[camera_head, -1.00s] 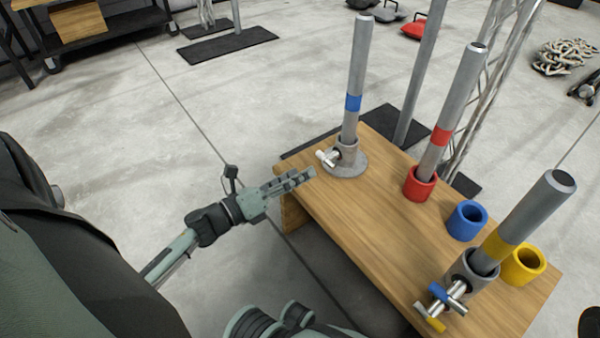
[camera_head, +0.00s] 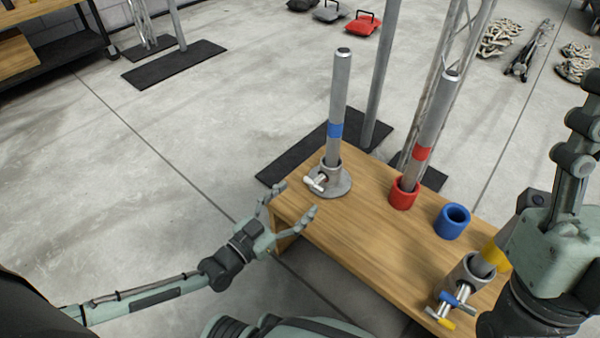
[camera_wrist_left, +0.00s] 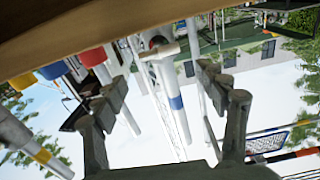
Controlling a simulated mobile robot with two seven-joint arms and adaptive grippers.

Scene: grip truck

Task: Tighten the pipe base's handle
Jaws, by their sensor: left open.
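A grey round pipe base (camera_head: 335,188) stands on the wooden table (camera_head: 370,225) at its left end and holds an upright pipe with a blue band (camera_head: 336,130). Its silver T-shaped handle (camera_head: 315,183) sticks out toward my left gripper (camera_head: 294,202). That gripper is open and empty, just off the table's edge, short of the handle. In the left wrist view, turned upside down, the handle (camera_wrist_left: 160,52) shows between the spread fingers (camera_wrist_left: 166,95), beyond them. My right gripper (camera_head: 585,140) is at the right edge, partly cut off; its opening is unclear.
A red cup (camera_head: 403,195) holds a red-banded pipe (camera_head: 422,152); a blue cup (camera_head: 452,222) is empty. A second grey base (camera_head: 468,275) with blue and yellow handles (camera_head: 448,305) holds a yellow-banded pipe (camera_head: 490,258), partly hidden by my right arm.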

